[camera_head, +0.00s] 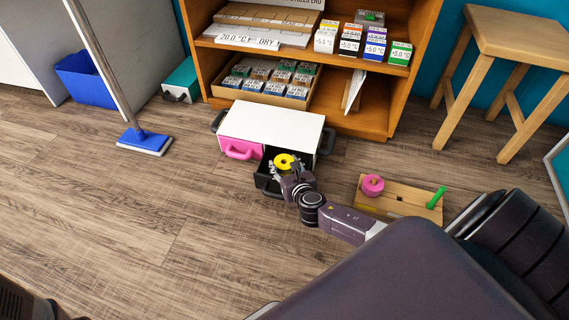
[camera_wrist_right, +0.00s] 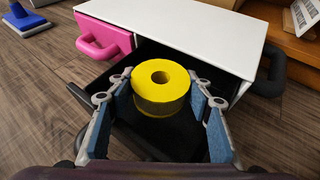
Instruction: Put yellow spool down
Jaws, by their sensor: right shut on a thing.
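The yellow spool (camera_head: 284,161) is a short roll with a central hole. It also shows in the right wrist view (camera_wrist_right: 161,88), upright with its hole facing up. My right gripper (camera_head: 288,168) is shut on it, with its blue-padded fingers (camera_wrist_right: 161,105) on both sides. The spool is in or just above the open black drawer (camera_head: 265,184) of a white-topped cabinet (camera_head: 272,123). In the wrist view, the dark drawer interior (camera_wrist_right: 125,138) lies around and below it. I cannot tell whether the spool touches the drawer floor. My left gripper is not in view.
A pink drawer front (camera_head: 240,148) is beside the black drawer. A pink spool (camera_head: 372,185) and a green peg (camera_head: 436,198) are on a wooden board (camera_head: 400,198) at right. A wooden shelf (camera_head: 399,100) stands behind, a stool (camera_head: 520,38) at right.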

